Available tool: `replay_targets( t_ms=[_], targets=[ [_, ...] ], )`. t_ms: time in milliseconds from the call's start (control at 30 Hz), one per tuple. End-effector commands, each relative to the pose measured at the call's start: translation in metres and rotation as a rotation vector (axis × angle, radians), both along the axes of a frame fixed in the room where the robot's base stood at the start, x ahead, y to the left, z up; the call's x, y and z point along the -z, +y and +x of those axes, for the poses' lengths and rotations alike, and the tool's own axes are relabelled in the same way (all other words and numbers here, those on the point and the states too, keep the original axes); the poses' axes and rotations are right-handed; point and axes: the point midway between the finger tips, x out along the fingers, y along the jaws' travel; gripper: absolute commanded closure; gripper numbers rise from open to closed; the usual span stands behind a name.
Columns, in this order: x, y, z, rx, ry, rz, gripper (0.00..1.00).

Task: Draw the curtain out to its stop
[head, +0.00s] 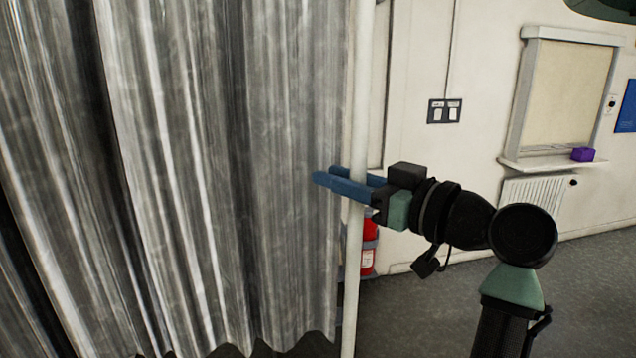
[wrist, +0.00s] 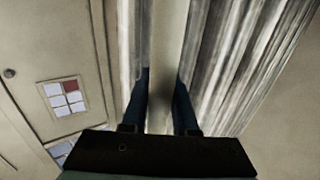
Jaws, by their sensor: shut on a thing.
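The grey, streaked curtain (head: 220,150) hangs in folds over the left half of the head view. A pale upright pole (head: 352,270) runs along its right edge. My gripper (head: 326,175) reaches in from the right, its blue fingers at the pole about mid-height in the picture. In the wrist view the pole (wrist: 166,40) stands between the two fingers, and my gripper (wrist: 162,85) is shut on it. The curtain's folds (wrist: 235,60) lie to the right there. The curtain's top and its stop are out of view.
A red fire extinguisher (head: 368,250) stands partly hidden behind the pole. The back wall has a switch plate (head: 444,111), a window with a blind (head: 568,92), a purple box (head: 582,154) on its sill and a radiator (head: 535,192). Grey floor (head: 600,290) is clear at right.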

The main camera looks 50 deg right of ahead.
Motion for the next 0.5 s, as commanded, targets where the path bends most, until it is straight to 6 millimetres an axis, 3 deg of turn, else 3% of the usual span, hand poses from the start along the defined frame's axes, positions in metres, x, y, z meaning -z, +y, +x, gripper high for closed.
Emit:
replay_targets(
  t_ms=[333,367,500],
  targets=[
    [-0.0003,-0.0051,-0.0032,0.012,-0.001,0.000,1.00],
    [-0.0003,-0.0053,-0.0033,0.013,-0.001,0.000,0.71],
    [-0.0004,-0.0048,-0.0030,0.012,-0.001,0.000,0.46]
  ],
)
